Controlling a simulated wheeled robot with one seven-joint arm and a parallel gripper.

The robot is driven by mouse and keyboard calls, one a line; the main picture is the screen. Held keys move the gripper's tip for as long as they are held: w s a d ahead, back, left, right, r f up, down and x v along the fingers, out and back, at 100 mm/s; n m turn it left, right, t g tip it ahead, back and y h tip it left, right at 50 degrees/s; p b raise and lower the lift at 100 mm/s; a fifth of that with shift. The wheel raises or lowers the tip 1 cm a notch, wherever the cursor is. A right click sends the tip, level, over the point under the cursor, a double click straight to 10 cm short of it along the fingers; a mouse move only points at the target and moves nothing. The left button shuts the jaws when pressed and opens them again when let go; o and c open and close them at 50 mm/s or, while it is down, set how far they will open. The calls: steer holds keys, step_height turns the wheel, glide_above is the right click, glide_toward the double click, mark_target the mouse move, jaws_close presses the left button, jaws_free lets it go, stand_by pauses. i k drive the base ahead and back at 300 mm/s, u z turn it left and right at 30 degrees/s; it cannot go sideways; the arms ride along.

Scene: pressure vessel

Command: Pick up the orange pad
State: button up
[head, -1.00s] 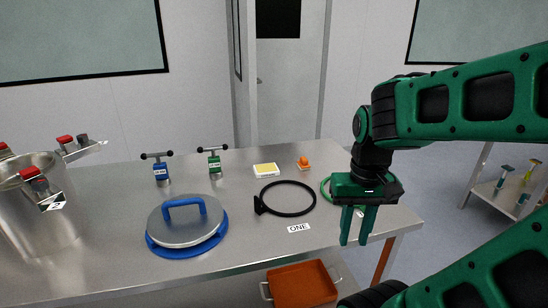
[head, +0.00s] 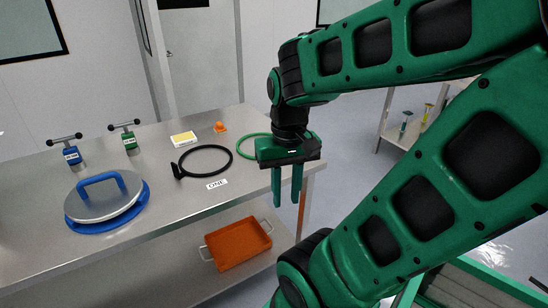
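A small orange pad (head: 220,127) sits on the metal table toward the back right, behind the black ring. It is small in the picture, so its exact shape is hard to tell. My gripper (head: 287,198) points down near the table's right front corner, in front of and to the right of the pad. Its two green fingers are apart with nothing between them. It is clear of the pad and partly covers the green ring.
A black ring (head: 206,161), a green ring (head: 250,146), a yellow-and-white block (head: 183,138) and a blue-handled lid (head: 104,199) lie on the table (head: 170,208). Two clamp-like tools stand at the back left. An orange tray (head: 238,246) is on the lower shelf.

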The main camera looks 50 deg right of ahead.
mark_target(219, 128)
steer(key=z, duration=0.1)
steer(key=k, duration=0.15)
steer(key=z, duration=0.45)
steer(key=i, duration=0.4)
steer(key=z, duration=0.3)
steer(key=k, duration=0.35)
steer(key=z, duration=0.65)
steer(key=i, duration=0.75)
steer(key=u, duration=0.25)
